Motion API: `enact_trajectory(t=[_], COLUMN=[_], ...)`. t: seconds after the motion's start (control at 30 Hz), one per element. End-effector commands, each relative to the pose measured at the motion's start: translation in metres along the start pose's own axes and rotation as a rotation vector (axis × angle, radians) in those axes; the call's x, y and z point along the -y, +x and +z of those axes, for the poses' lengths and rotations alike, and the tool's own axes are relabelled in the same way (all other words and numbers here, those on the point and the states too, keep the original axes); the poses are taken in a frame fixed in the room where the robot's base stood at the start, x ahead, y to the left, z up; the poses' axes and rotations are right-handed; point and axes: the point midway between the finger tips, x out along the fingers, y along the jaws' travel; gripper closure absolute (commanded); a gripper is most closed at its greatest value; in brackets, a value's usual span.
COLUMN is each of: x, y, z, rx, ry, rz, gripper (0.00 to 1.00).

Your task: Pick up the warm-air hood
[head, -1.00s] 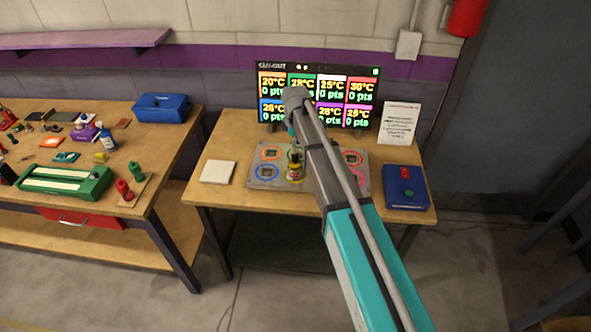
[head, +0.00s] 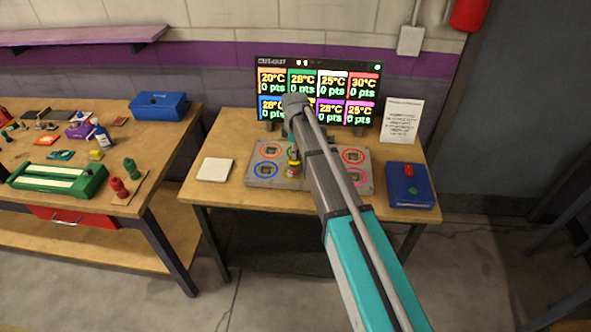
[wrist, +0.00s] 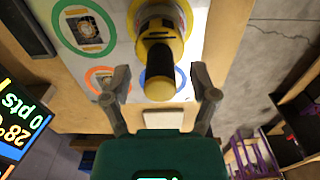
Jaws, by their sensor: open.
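A small yellow thing with a black grip, which I take to be the warm-air hood (head: 293,168), stands on the grey plate with coloured rings (head: 262,182). In the wrist view the hood (wrist: 157,23) is seen from above, its black middle and rounded yellow end lying between my fingers. My gripper (wrist: 163,88) is open, with one finger on each side of the hood's near end. I see a gap on both sides and no clear contact.
A lit score screen (head: 350,90) stands behind the plate. A white pad (head: 215,170) lies at left and a blue box with buttons (head: 409,186) at right. A printed sheet (head: 400,120) stands behind that box. The bench on the left (head: 165,150) is cluttered with tools.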

Motion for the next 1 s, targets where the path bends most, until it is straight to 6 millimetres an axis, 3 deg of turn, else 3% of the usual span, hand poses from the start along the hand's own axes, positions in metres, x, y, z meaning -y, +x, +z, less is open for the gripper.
enact_trajectory(t=[0.67, 1.0], x=[0.0001, 0.0001], y=[0.002, 0.002], z=[-0.0002, -0.0004], rx=[0.0, 0.0], ry=[0.0, 0.0], rz=[0.0, 0.0], gripper=[0.26, 0.9])
